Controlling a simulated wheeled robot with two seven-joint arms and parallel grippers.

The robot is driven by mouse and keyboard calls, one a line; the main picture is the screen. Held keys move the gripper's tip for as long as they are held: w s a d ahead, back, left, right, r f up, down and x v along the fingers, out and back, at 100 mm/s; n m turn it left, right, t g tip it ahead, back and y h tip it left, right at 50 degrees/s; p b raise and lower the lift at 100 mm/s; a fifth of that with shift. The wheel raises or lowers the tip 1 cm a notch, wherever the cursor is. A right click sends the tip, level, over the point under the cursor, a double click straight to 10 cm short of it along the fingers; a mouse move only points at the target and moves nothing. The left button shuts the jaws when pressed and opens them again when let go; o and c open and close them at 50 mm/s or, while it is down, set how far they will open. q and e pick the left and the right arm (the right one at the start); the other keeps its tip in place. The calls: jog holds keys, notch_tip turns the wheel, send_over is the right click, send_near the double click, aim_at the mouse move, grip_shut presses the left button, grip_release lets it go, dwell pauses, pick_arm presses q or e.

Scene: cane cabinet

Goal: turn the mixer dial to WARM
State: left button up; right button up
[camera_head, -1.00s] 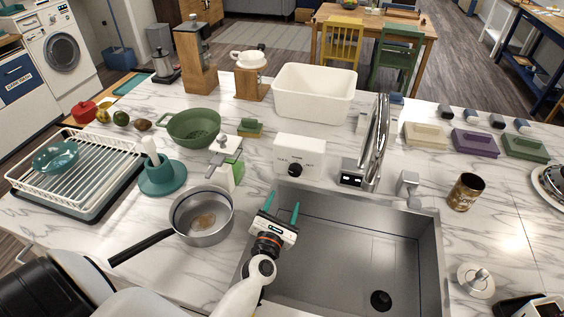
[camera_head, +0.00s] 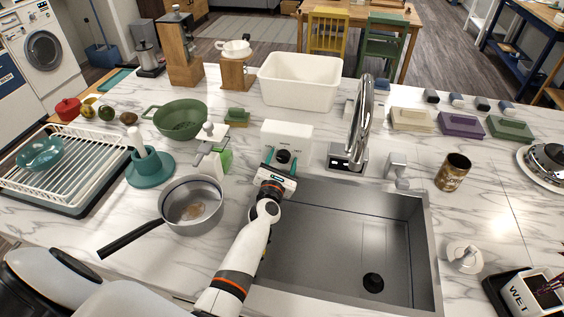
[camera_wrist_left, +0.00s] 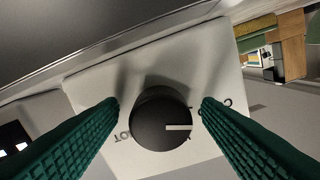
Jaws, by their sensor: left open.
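The mixer is a white box (camera_head: 287,134) at the back left edge of the sink, with a round black dial (camera_head: 284,156) on its front. In the left wrist view the dial (camera_wrist_left: 158,110) is close up, and its white pointer line points right, toward the partly hidden COLD lettering. The HOT lettering shows upside down at lower left; I cannot read a WARM mark. My left gripper (camera_head: 281,164) is open at the mixer's front. Its green fingers stand on either side of the dial, with gaps visible in the wrist view. My right gripper is out of view.
The steel sink (camera_head: 330,240) lies right of my left arm, with the tall faucet (camera_head: 358,125) beside the mixer. A pan (camera_head: 192,205) and a white-and-green dispenser (camera_head: 212,150) stand to the left. A white tub (camera_head: 300,82) is behind.

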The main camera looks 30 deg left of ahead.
pick_arm(q)
jog(key=shift+c, duration=1.1)
jog(key=c, duration=0.8)
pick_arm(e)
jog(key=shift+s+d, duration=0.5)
